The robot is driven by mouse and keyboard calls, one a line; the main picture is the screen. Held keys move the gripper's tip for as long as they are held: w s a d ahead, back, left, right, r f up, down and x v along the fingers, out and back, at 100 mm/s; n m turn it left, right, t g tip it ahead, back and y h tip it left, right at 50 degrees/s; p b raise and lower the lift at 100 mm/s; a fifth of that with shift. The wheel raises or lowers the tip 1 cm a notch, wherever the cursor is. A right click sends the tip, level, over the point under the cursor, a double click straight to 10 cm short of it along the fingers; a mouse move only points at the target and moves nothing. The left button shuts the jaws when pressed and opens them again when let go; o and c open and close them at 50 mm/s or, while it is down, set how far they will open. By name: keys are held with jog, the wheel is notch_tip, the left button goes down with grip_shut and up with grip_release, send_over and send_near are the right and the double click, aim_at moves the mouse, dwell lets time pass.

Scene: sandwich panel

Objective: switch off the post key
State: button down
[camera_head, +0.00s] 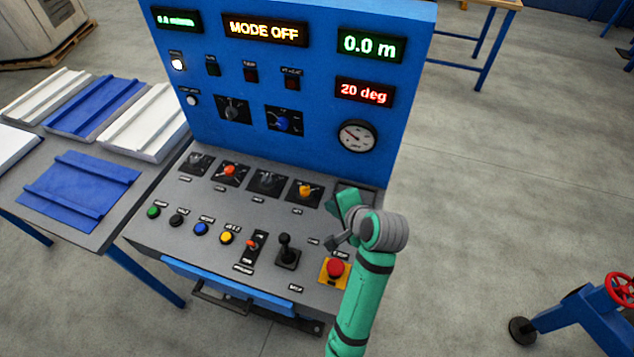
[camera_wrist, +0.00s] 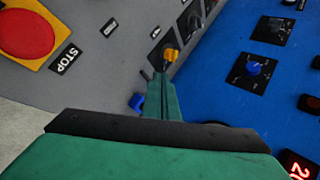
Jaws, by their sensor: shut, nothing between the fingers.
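The control panel's sloped desk (camera_head: 190,240) carries a row of rotary switches on dark plates. At its right end, a dark plate (camera_head: 355,187) is partly hidden by my gripper (camera_head: 341,198). My gripper is shut and empty, low over this end of the desk. In the wrist view, the shut fingertips (camera_wrist: 158,76) are just below a yellow knob (camera_wrist: 171,55), with a small blue part (camera_wrist: 137,102) to their left. The yellow knob also shows in the head view (camera_head: 305,190). The small labels are unreadable, so I cannot tell which control is the post key.
A red stop button (camera_head: 335,268) on a yellow plate is beside my arm, with a black joystick (camera_head: 287,250) to its left. The blue upright panel (camera_head: 330,25) rises behind and reads MODE OFF. A side table (camera_head: 90,240) with panels stands left. Floor at right is mostly open.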

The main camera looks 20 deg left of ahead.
jog(key=shift+w, duration=0.15)
send_near(309, 190)
notch_tip(309, 190, down, 3)
jog(key=shift+d+f, duration=0.1)
jog(key=shift+f, duration=0.15)
jog(key=shift+w+a+f, duration=0.15)
jog(key=shift+w+a, duration=0.95)
jog(key=shift+w, duration=0.1)
jog(key=shift+w+a, duration=0.4)
